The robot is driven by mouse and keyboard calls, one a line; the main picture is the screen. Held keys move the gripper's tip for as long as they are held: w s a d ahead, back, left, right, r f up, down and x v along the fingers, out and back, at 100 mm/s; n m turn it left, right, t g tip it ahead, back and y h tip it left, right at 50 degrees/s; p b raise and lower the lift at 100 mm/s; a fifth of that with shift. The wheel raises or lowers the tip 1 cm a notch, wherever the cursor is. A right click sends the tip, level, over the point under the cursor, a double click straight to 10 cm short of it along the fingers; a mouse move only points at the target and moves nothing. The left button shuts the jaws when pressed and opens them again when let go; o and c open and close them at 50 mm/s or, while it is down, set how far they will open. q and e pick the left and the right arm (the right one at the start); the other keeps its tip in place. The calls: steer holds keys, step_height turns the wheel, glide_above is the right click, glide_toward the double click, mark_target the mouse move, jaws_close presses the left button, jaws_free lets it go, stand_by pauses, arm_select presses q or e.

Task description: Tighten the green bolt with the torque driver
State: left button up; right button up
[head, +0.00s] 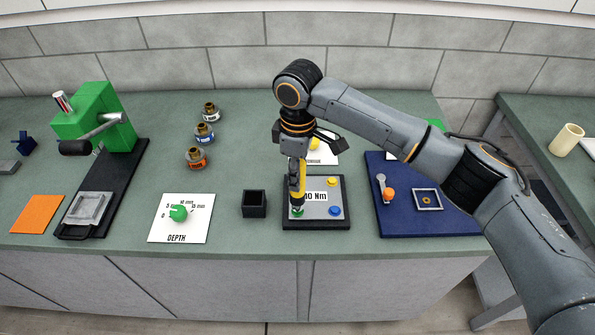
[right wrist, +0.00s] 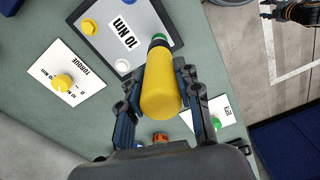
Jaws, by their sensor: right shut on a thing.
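My right gripper (head: 298,160) is shut on the yellow torque driver (head: 298,185), which points down at the front left corner of the bolt plate (head: 345,222). In the right wrist view the driver (right wrist: 161,88) sits between the fingers (right wrist: 160,95). The driver's dark tip is at the green bolt (head: 298,212), which shows partly beside it in the right wrist view (right wrist: 163,40). I cannot tell how deep the bolt sits. The plate also carries a yellow bolt (head: 332,181), a blue bolt (head: 335,211) and a "10 Nm" label. A dark gripper-like part (right wrist: 275,10), probably my left, shows small.
A torque card with a yellow knob (right wrist: 62,82) lies behind the plate. A black bin (head: 254,204) and a depth card (head: 190,232) are left. A blue mat (head: 405,215) is right. Several jars and a green press (head: 105,125) stand further left.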

steer(key=shift+s+f, duration=0.15)
steer(key=shift+f, duration=0.2)
stand_by(1.2)
step_height(320, 180, up, 2)
steer(key=shift+r+p, duration=0.1)
steer(key=shift+p, duration=1.1)
step_height(320, 180, up, 3)
steer(key=p, duration=0.3)
steer(key=shift+r, duration=0.1)
